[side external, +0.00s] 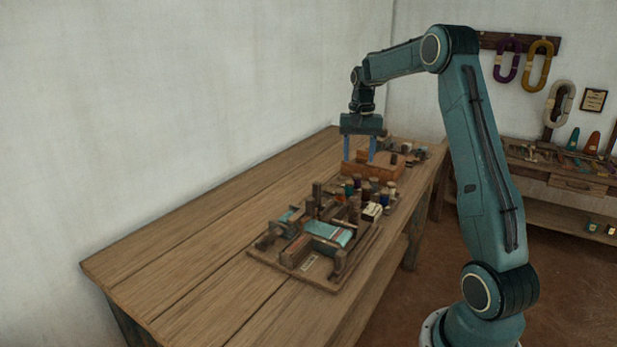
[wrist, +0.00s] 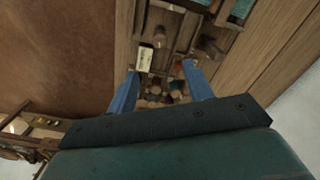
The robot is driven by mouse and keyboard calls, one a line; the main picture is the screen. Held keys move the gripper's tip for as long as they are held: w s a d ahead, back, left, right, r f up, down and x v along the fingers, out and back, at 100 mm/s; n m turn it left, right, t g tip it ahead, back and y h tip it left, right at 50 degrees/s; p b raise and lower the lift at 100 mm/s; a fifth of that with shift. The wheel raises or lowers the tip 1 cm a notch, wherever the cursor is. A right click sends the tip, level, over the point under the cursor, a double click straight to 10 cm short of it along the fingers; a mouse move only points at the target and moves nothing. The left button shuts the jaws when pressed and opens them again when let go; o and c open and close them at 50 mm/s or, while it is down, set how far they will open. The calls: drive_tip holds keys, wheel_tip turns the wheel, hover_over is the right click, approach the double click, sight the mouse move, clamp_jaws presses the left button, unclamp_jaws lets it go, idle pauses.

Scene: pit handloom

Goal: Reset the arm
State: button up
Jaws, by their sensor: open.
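My gripper (side external: 359,150) points down over the far part of the wooden table, with its two blue fingers apart and nothing visible between them. In the side view its fingertips overlap an orange-brown wooden box (side external: 385,172); I cannot tell whether they touch it. In the wrist view the gripper (wrist: 162,80) shows two spread blue fingers. Spools and a small pale block (wrist: 146,56) appear between and beyond them. My arm reaches in from the right, bent at the elbow.
The small loom (side external: 325,235) stands on a board at the table's near right edge, with several thread spools (side external: 368,190) behind it. The table's left part (side external: 200,250) is clear. A shelf (side external: 560,180) with tools stands at the right wall, under hanging yarn skeins (side external: 538,65).

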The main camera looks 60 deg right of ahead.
drive_tip(key=shift+r, duration=0.15)
drive_tip(key=s+a+r+n+t, duration=0.1)
drive_tip(key=s+a+r+n, duration=0.15)
drive_tip(key=a, duration=0.45)
drive_tip(key=s+a+r+n+t+h, duration=0.1)
drive_tip(key=a+r, duration=0.3)
drive_tip(key=a, duration=0.2)
drive_tip(key=s+a+r+n, duration=0.1)
drive_tip(key=a+r+n, duration=0.15)
drive_tip(key=a, duration=0.45)
drive_tip(key=s+a+f+n+t, duration=0.1)
drive_tip(key=s+a+n, duration=0.2)
drive_tip(key=s+a, duration=0.4)
drive_tip(key=s+a+f+n+t+y, duration=0.1)
drive_tip(key=s+a+n+t, duration=0.1)
drive_tip(key=s+a, duration=0.4)
drive_tip(key=shift+s+a+f+n+t, duration=0.3)
drive_tip(key=shift+s+n, duration=0.5)
drive_tip(key=shift+s, duration=0.35)
